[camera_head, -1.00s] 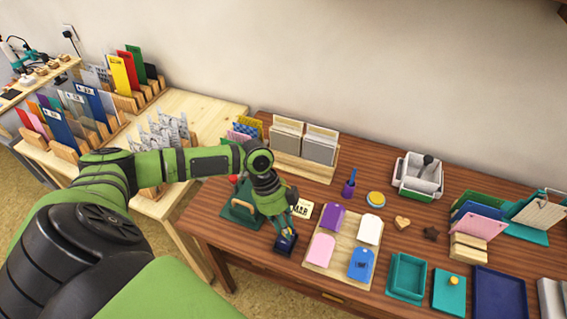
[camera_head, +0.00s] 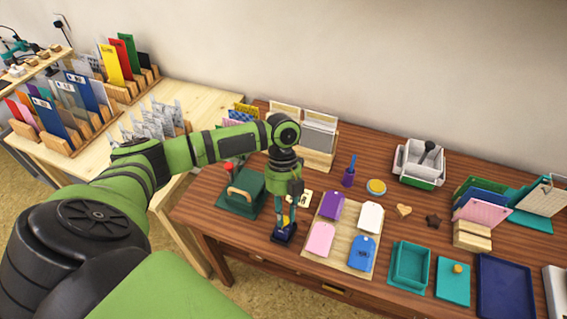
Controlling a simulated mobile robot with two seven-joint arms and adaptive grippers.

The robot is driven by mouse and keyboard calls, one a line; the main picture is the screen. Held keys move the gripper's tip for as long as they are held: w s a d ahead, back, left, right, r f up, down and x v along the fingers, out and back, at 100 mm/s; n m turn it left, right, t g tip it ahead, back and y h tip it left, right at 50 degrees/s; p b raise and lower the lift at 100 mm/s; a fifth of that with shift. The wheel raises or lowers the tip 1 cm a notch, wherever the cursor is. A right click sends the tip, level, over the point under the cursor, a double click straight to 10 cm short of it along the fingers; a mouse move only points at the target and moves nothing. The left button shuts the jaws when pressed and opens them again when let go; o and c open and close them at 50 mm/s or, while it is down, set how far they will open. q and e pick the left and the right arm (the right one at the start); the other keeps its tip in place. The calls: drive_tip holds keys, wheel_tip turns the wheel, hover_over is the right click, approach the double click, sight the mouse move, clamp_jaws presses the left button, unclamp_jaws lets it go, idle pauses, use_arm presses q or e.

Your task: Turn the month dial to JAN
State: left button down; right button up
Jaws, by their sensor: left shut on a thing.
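A small dark blue device (camera_head: 281,238) with a yellow part stands near the front left edge of the brown table. It is likely the stamp with the month dial, but its dial and lettering are too small to read. My left gripper (camera_head: 285,221) points down over it and is shut on its upper part. The fingers hide much of the device's top. My right gripper is not in view.
A wooden board (camera_head: 341,238) with purple, white, pink and blue tags lies close to the right. A teal box (camera_head: 409,283) and lid (camera_head: 453,287) lie farther right.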

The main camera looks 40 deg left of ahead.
use_arm(q)
drive_tip(key=shift+m, duration=0.3)
idle(0.4)
drive_tip(key=c, duration=1)
unclamp_jaws()
drive_tip(key=shift+f, duration=0.1)
drive_tip(key=shift+c, duration=0.2)
drive_tip(key=v, duration=1.2)
drive_tip(key=shift+d, duration=0.1)
